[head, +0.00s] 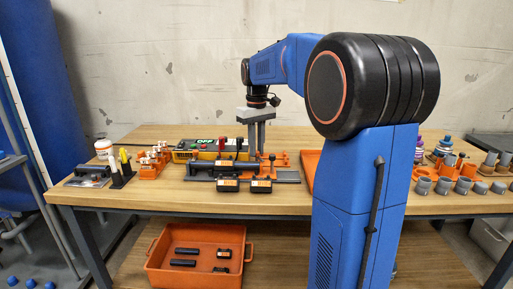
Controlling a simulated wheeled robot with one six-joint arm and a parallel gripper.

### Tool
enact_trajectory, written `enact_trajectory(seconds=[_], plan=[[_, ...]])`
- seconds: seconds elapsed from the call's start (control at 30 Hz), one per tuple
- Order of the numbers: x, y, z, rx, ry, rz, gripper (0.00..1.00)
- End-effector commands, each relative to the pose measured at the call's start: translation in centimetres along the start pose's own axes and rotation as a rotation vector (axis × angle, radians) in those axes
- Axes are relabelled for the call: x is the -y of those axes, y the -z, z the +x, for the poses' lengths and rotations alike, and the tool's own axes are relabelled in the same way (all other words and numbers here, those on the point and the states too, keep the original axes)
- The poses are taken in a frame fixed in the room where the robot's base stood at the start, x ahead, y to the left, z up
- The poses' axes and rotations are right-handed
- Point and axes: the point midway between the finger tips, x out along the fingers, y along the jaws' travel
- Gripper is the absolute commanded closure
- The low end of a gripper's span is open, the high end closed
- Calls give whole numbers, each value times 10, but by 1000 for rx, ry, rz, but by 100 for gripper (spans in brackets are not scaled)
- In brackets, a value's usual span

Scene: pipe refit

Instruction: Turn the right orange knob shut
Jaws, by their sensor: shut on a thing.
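My gripper (256,151) points straight down over the dark pipe assembly (209,169) on the wooden bench. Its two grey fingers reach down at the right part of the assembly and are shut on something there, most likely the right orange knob. The knob itself is too small and too covered by the fingers to make out, so its turn angle cannot be told. Orange parts (281,158) show just right of the fingertips. A panel with a green "OFF" sign (206,141) stands behind the assembly, with red and dark upright pieces near it.
Small black blocks with orange labels (261,186) lie in front of the assembly. Orange holders with white-topped parts (150,162) and bottles stand at left. Grey-capped parts (462,186) stand at right. An orange crate (155,270) sits below. My arm hides the bench's middle right.

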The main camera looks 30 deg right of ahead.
Motion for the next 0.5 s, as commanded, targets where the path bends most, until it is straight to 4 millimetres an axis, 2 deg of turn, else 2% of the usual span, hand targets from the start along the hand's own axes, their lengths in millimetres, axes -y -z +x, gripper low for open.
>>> enact_trajectory(seconds=[0.5], plan=[[0, 0, -1, -3, 0, 448, 100]])
